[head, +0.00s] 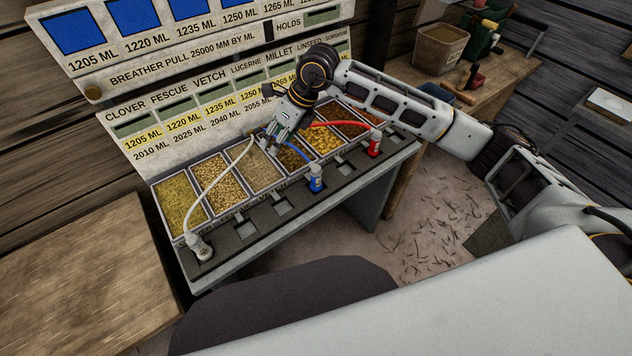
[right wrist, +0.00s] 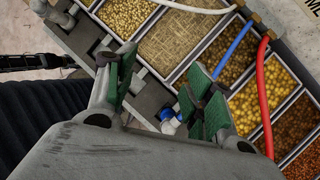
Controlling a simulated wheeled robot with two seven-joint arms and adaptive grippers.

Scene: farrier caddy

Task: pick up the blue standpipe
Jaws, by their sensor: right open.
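The blue standpipe (head: 316,181) stands upright in the dark front strip of the sloped bin stand, with a blue hose (head: 296,149) running back from its top. In the right wrist view the blue standpipe (right wrist: 167,115) shows small, beyond and between my fingers, beside the right finger and partly hidden by it. My right gripper (head: 281,128) is over the rear part of the bins, behind and left of the standpipe in the head view. In the right wrist view my right gripper (right wrist: 160,78) is open, its green-padded fingers apart with nothing held. My left gripper is not in view.
A white standpipe (head: 201,247) with a white hose stands at the left end, and a red standpipe (head: 374,144) with a red hose (right wrist: 263,92) at the right. Several grain bins (head: 262,172) lie behind. A lettered board (head: 187,115) rises at the back.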

